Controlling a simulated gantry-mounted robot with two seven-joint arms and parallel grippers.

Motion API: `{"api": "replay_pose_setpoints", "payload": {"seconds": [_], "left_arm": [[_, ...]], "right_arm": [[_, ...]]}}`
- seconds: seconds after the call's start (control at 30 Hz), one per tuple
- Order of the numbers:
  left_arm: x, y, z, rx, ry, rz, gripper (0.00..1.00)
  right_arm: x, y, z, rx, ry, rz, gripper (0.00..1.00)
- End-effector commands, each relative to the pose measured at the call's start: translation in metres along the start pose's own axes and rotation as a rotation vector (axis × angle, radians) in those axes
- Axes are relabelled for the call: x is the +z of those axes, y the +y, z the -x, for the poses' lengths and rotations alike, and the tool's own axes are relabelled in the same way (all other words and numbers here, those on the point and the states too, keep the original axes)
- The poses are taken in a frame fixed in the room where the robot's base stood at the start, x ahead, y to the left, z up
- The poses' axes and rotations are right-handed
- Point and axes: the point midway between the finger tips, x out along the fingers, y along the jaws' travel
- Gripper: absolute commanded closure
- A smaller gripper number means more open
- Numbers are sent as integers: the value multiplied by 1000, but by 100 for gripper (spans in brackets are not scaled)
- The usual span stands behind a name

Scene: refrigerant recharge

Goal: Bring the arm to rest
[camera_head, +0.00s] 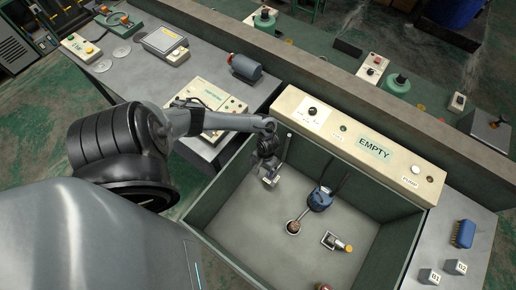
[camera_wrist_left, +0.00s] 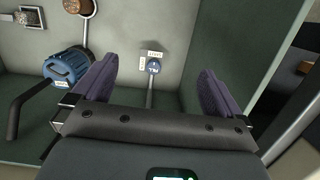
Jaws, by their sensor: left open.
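My left gripper (camera_head: 268,170) hangs inside the left part of a grey-green open box (camera_head: 205,217). In the left wrist view its two purple fingers (camera_wrist_left: 155,82) are apart, with nothing between their tips. A blue device (camera_head: 320,199) with a dark hose or handle sits in the box and shows at the left of the wrist view (camera_wrist_left: 67,66). A brown round cap (camera_head: 293,227) is joined to it by a stem. My right gripper is not in view.
A cream panel (camera_head: 400,160) marked EMPTY lines the box's back edge. A metal fitting with an orange end (camera_head: 333,241) lies on the box floor.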

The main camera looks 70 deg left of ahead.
Motion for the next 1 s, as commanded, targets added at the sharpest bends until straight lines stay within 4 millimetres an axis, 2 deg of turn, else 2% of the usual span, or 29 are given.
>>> {"api": "replay_pose_setpoints", "payload": {"seconds": [0.03, 0.1, 0.2, 0.3, 0.4, 0.53, 1.0], "left_arm": [[-25, -11, 7, -15, 35, 19, 0], [-49, -19, 21, -21, 76, 34, 0], [-76, -17, 40, -17, 123, 31, 0], [-92, -12, 51, -9, 151, 29, 0], [-99, -7, 52, -1, 162, 27, 0], [-101, -5, 44, 1, 164, 26, 0], [-110, -6, -12, 1, 165, 26, 0]], "right_arm": [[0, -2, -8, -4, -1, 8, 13], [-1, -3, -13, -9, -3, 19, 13], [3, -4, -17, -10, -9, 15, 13], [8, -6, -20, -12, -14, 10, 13], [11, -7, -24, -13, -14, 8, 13], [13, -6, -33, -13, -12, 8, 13], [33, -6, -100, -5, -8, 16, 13]]}}
